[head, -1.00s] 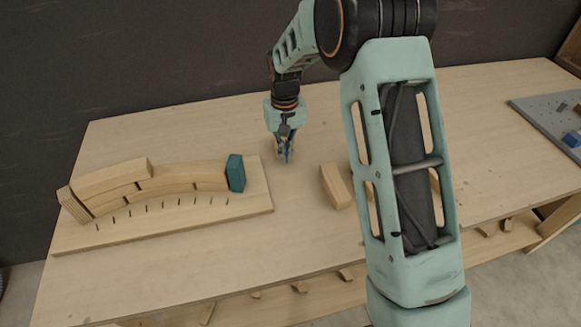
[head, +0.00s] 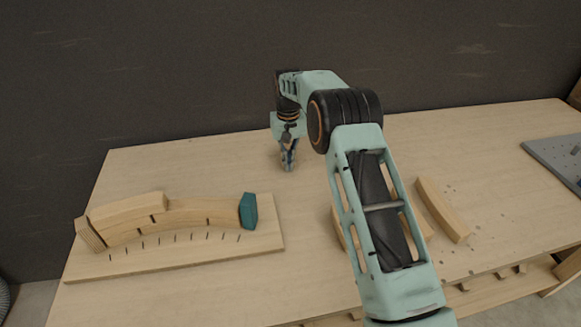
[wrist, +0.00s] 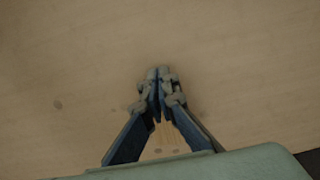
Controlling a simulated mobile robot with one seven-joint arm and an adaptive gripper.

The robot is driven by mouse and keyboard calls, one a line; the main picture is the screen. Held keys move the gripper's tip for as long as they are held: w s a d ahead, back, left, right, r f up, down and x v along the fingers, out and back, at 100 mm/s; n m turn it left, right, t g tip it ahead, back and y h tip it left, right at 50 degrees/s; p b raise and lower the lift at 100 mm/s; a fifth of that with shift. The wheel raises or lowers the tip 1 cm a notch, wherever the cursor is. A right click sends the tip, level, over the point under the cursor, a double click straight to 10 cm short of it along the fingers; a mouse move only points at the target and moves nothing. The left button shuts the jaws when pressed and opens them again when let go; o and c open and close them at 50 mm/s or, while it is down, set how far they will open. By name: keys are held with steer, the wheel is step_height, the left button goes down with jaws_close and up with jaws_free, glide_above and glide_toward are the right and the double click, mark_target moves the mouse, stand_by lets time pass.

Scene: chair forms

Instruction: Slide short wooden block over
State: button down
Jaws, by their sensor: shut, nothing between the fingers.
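My gripper (head: 289,166) is shut and empty, pointing down over the far part of the table, behind the board's right end. Its closed fingertips show in the wrist view (wrist: 158,74) against bare tabletop. A wooden block (head: 338,228) lies right of the board, mostly hidden behind my arm. Another wooden piece (head: 425,225) shows in part at the arm's right side. I cannot tell which one is the short block. In the wrist view a pale wooden patch (wrist: 165,142) shows between the finger bases; I cannot tell what it belongs to.
A board (head: 262,237) at left carries curved wooden pieces (head: 190,213) in an arc, dark tick marks and a teal end block (head: 248,211). A grey tray (head: 550,155) is at far right.

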steer(key=shift+w+a+p, duration=0.2)
steer(key=shift+w, duration=0.35)
steer(key=shift+w+a+p, duration=0.15)
steer(key=shift+w, duration=0.35)
steer(key=shift+s, duration=0.1)
